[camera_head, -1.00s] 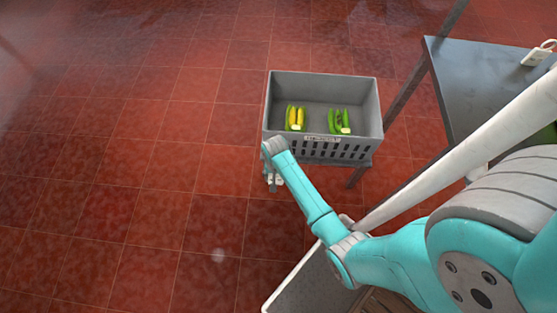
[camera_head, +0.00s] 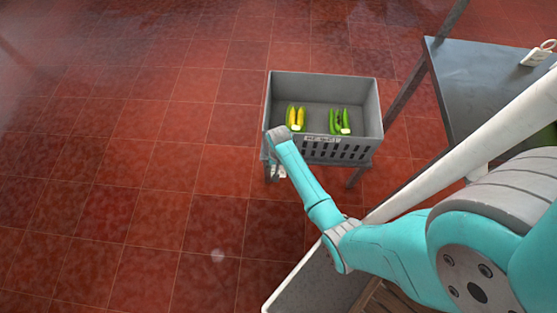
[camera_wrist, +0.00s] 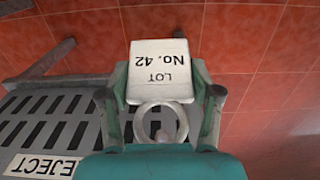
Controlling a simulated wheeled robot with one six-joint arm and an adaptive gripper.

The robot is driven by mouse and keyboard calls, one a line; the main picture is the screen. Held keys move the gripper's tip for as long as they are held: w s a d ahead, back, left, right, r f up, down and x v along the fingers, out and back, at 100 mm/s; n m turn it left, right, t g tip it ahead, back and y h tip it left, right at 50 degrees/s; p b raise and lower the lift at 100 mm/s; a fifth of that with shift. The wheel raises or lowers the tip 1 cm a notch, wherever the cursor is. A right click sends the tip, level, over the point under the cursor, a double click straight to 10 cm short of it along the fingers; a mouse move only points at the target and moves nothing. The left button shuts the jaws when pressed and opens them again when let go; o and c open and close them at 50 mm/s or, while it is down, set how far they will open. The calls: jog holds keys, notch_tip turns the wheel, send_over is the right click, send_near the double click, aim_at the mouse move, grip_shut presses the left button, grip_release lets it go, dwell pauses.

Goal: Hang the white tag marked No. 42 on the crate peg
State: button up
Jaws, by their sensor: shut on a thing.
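The white tag (camera_wrist: 163,70) reads "LOT No. 42", upside down in the wrist view. My gripper (camera_wrist: 160,95) is shut on it, one finger on each side. The tag's pale ring (camera_wrist: 160,122) sticks out toward the palm, with a small rounded grey shape showing inside it; I cannot tell whether this is the peg. The grey crate (camera_head: 370,105) stands on a low stand, and in the head view my gripper (camera_head: 279,172) is at its front left corner, mostly hidden by my wrist. No peg is clearly visible in the head view.
The crate's slotted wall is close to the left in the wrist view, with a "REJECT" label (camera_wrist: 42,165). Yellow (camera_head: 295,117) and green (camera_head: 340,121) produce lies in the crate. A grey table (camera_head: 470,85) with another white tag (camera_head: 538,55) is at right. Open red floor lies left.

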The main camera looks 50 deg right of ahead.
jog(key=w+d+f, duration=0.1)
jog(key=w+d, duration=0.2)
jog(key=d, duration=0.1)
jog(key=shift+w+d+f, duration=0.15)
jog(key=shift+w+d, duration=0.15)
jog(key=shift+d, duration=0.05)
dwell(0.6)
dwell(0.6)
jog(key=o, duration=1)
jog(key=shift+c, duration=0.2)
notch_tip(320, 180, up, 12)
jog(key=shift+w+d+f, duration=0.1)
